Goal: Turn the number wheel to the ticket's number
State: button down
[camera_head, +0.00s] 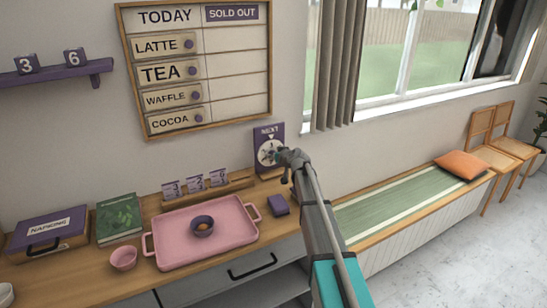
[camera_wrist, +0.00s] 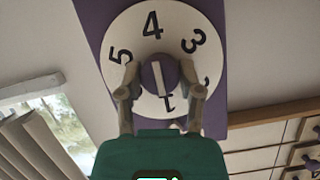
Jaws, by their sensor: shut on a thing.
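The number wheel is a white disc (camera_wrist: 133,35) on a purple board (camera_wrist: 212,12). Digits 5, 4, 3 and 1 show on it in the wrist view; another on the right is partly hidden by a finger. The 4 is at the picture's top and an inverted 1 near the bottom. My gripper (camera_wrist: 160,85) is shut on the wheel's round purple knob (camera_wrist: 158,75), a finger on each side. In the head view the NEXT board (camera_head: 264,133) stands upright against the wall, my gripper (camera_head: 281,156) at its wheel. Small numbered tickets (camera_head: 195,183) stand in a wooden holder (camera_head: 240,181).
A pink tray (camera_head: 178,262) holds a purple bowl (camera_head: 202,226). A small purple block (camera_head: 279,204) lies below my gripper. A menu board (camera_head: 235,74) hangs above; a shelf (camera_head: 60,78) bears blocks 3 and 6. A curtain (camera_head: 337,60) hangs right of the wheel.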

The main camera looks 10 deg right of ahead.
jog(key=m+y+b, duration=0.2)
jog(key=m+y, duration=0.1)
jog(key=m, duration=0.1)
jog(key=shift+d+f+m, duration=0.1)
jog(key=shift+f+m, duration=0.05)
jog(key=shift+m, duration=0.15)
jog(key=m+y+b, duration=0.2)
jog(key=m, duration=0.1)
jog(key=shift+m, duration=0.3)
dwell(0.4)
jog(key=shift+c, duration=1.3)
grip_release()
jog(key=shift+s, duration=0.1)
